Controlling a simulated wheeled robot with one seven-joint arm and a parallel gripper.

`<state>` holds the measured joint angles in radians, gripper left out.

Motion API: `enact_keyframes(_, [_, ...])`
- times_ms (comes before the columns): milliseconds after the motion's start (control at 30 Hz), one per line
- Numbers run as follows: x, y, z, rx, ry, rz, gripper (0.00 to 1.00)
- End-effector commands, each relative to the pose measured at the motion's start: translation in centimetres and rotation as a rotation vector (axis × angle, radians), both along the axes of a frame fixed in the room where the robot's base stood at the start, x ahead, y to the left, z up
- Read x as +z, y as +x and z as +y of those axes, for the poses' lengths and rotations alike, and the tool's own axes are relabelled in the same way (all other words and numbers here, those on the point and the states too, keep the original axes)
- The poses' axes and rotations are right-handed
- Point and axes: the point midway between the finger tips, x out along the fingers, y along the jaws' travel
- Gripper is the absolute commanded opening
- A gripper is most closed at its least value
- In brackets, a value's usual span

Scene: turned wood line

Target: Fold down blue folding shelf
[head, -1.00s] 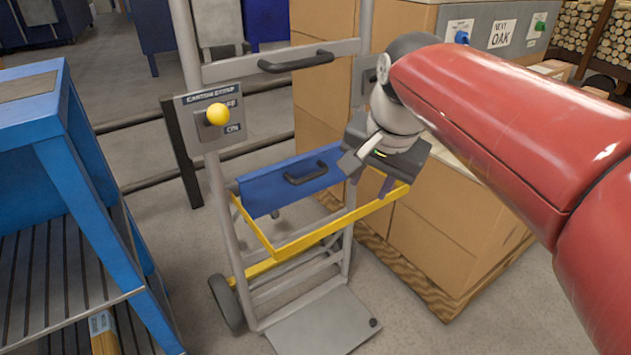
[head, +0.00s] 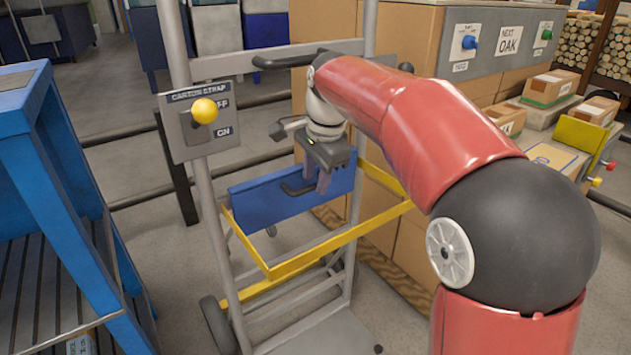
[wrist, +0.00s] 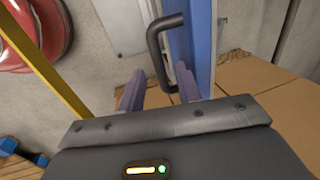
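The blue folding shelf (head: 262,208) is a panel with a black handle (head: 292,187), standing roughly upright at the back of a yellow frame (head: 300,262) on a grey hand truck. My gripper (head: 318,184) is at the right part of the panel, in front of the handle, and partly covers it. In the wrist view the two fingers (wrist: 159,88) are apart, with the black handle (wrist: 155,48) reaching between their tips and the blue shelf (wrist: 202,45) behind the right finger. I cannot tell whether a finger touches the handle.
A plate with a yellow knob (head: 204,110) is on the truck's left post. A blue slatted rack (head: 60,170) stands at the left. Stacked cartons (head: 420,245) stand close behind on the right.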

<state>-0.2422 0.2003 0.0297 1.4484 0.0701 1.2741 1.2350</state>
Motion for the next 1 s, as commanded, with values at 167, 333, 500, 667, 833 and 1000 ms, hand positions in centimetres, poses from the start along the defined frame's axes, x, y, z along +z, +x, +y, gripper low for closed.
enact_keyframes(167, [-0.71, 0.11, 0.1, 0.001, 0.0, 0.0, 0.34])
enact_keyframes(333, [-0.68, 0.12, 0.09, 0.001, 0.0, 0.0, 0.34])
enact_keyframes(500, [-0.66, 0.12, 0.09, 0.001, 0.0, 0.0, 0.15])
enact_keyframes(667, [-0.65, 0.11, 0.09, 0.001, 0.0, 0.0, 0.0])
enact_keyframes(833, [-0.64, 0.12, 0.08, 0.001, 0.0, 0.0, 0.0])
enact_keyframes(1000, [-0.84, 0.05, 0.04, 0.0, 0.006, -0.009, 0.0])
